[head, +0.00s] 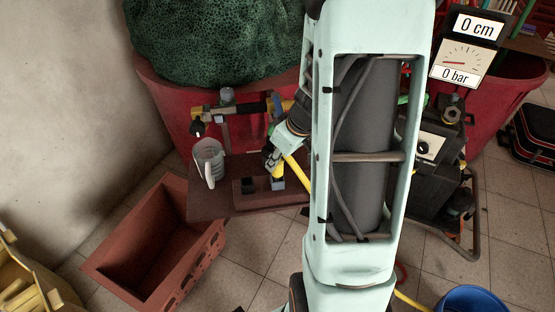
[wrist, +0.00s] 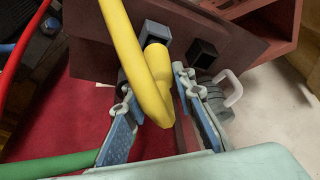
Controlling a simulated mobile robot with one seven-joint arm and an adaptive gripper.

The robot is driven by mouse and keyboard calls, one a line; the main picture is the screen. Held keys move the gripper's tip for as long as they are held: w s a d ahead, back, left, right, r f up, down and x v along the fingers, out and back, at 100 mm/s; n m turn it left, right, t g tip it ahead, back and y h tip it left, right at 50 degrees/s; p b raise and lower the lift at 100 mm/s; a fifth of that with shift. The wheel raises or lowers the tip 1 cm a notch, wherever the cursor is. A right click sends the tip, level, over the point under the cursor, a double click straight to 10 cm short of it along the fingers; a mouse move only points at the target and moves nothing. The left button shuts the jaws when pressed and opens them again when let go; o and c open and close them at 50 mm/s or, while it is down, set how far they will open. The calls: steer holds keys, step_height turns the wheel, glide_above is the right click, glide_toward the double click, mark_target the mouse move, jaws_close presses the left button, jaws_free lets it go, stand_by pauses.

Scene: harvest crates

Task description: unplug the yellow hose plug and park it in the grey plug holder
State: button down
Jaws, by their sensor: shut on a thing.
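The yellow hose plug (head: 277,172) is between the fingers of my gripper (head: 270,158), which is shut on it. In the wrist view the plug (wrist: 159,62) lies between the two fingertips of my gripper (wrist: 151,78), with the yellow hose bending back past them. The plug's far end meets a grey square holder (wrist: 155,31), also visible in the head view (head: 278,184). I cannot tell how deep the plug sits there. Beside it is an empty dark square socket (wrist: 203,52), seen in the head view (head: 248,185) left of the grey one.
A pipe with a tap (head: 197,127) runs above. A brown crate (head: 130,240) is at lower left. A dark pump unit (head: 433,150) and blue bucket (head: 470,300) are right.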

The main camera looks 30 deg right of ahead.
steer(key=shift+f+b, duration=0.85)
steer(key=shift+b, duration=0.1)
steer(key=c, duration=1.5)
jaws_free()
steer(key=shift+c, duration=0.2)
steer(key=shift+r, duration=0.1)
steer(key=v, duration=1.2)
